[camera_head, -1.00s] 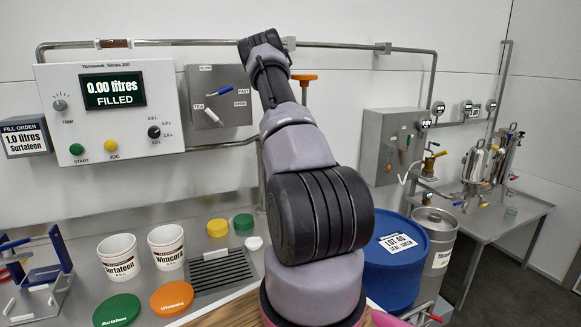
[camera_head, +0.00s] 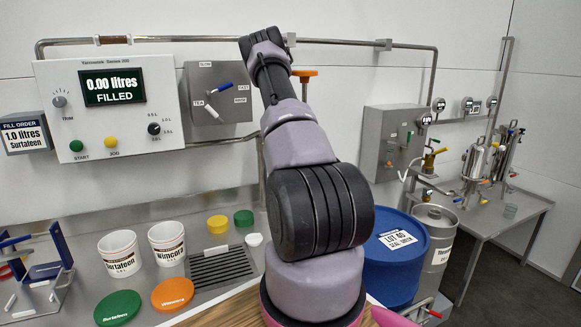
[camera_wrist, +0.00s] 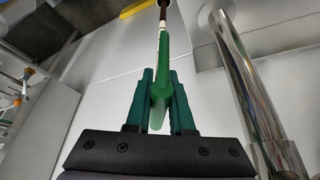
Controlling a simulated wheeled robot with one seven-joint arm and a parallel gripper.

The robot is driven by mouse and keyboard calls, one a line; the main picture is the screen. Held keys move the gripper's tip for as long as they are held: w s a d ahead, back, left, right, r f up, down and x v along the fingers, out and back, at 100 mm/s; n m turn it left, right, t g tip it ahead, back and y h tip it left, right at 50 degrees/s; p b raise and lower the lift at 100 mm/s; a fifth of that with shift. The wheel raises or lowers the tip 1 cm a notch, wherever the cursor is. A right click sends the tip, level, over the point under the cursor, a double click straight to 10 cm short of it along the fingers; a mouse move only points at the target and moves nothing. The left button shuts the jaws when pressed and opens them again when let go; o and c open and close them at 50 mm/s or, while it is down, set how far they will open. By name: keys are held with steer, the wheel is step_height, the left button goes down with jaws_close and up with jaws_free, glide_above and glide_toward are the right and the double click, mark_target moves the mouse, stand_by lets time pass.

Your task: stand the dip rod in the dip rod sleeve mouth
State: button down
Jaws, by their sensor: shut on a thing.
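In the wrist view my gripper (camera_wrist: 158,100) has its two dark teal fingers closed on a slim green piece, which I take to be the dip rod (camera_wrist: 159,85). It runs away from the fingers towards the top edge, narrowing to a pale banded part and a dark brown part. Its far end is unclear at the picture's edge. In the head view my arm reaches up and away towards the wall, and neither my gripper nor the rod can be made out. I cannot identify the dip rod sleeve mouth for certain in either view.
A steel pipe (camera_head: 350,43) runs along the wall behind my arm; a shiny pipe (camera_wrist: 250,90) is right of my gripper in the wrist view. A filler panel (camera_head: 110,110), two white tubs (camera_head: 120,262) and a blue drum (camera_head: 393,270) stand around. A side table (camera_head: 500,215) holds metal fittings.

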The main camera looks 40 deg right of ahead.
steer(key=shift+f, duration=1.65)
steer(key=shift+s+a+f, duration=0.1)
steer(key=shift+f, duration=0.3)
steer(key=shift+r, duration=0.2)
steer(key=shift+a+r, duration=0.1)
steer(key=shift+r, duration=0.25)
steer(key=shift+d+r, duration=0.15)
steer(key=shift+d, duration=0.2)
steer(key=shift+a, duration=0.1)
stand_by(0.4)
